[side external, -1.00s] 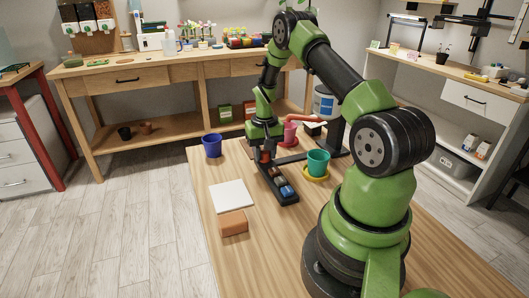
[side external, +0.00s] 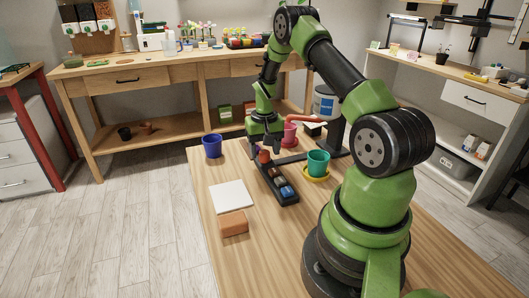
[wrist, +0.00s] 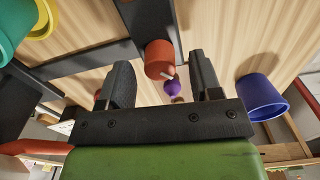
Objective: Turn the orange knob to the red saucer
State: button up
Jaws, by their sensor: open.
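The orange knob (side external: 264,157) stands at the far end of a black panel (side external: 290,198) on the table. The wrist view shows it as a red-orange cylinder (wrist: 158,56) with a pale mark near its edge. My gripper (side external: 264,148) is open above and behind the knob, apart from it. In the wrist view my gripper's fingers (wrist: 159,70) spread left and right, with the knob beyond them. A pink-red pot (side external: 290,131) stands behind, right of my gripper; a red saucer under it is too small to tell for sure.
A teal pot (side external: 318,160) on a yellow saucer (side external: 316,179) stands right of the panel. A blue pot (side external: 212,146) stands at the far left. A small purple thing (wrist: 172,88) shows between my fingers. A white pad (side external: 231,196) and orange block (side external: 234,223) lie left.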

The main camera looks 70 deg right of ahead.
aim_at(264, 152)
notch_tip(264, 152, up, 9)
jog(key=shift+f, duration=0.15)
jog(key=a+r+n+t, duration=0.3)
jog(key=a+r+t, duration=0.1)
jog(key=a+r, duration=1.1)
jog(key=s+a+r+n+t+y, duration=0.2)
jog(key=s+a+r+n+t, duration=0.1)
jog(key=s+a, duration=0.9)
jog(key=shift+s+r, duration=0.55)
jog(key=shift+s, duration=0.1)
